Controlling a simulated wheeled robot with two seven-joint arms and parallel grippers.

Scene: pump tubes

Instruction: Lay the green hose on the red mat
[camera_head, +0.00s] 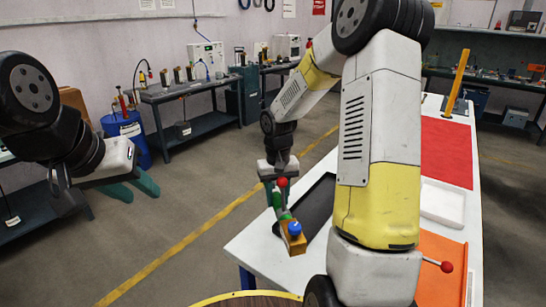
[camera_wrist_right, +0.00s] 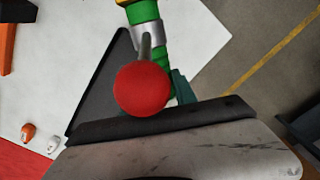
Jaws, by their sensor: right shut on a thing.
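The green hose (camera_head: 285,215) is held in my right gripper (camera_head: 279,192), above and beside the near left corner of the white table. A red ball knob (camera_head: 282,182), a blue ball (camera_head: 294,229) and a brass-coloured end block (camera_head: 293,242) show with it. In the right wrist view, the green hose (camera_wrist_right: 148,14) runs behind a metal collar and the red knob, which hide part of the grip. The red mat (camera_head: 446,152) lies flat at the far part of the table, with its surface bare. My left gripper (camera_head: 131,188) is open and empty, away from the table.
A black tray (camera_head: 318,205) lies on the white table (camera_head: 262,240) near the hose. A white tray (camera_head: 442,203) and an orange mat (camera_head: 443,278) with a red-knobbed lever lie nearer than the red mat. A yellow post (camera_head: 457,82) stands at the far edge.

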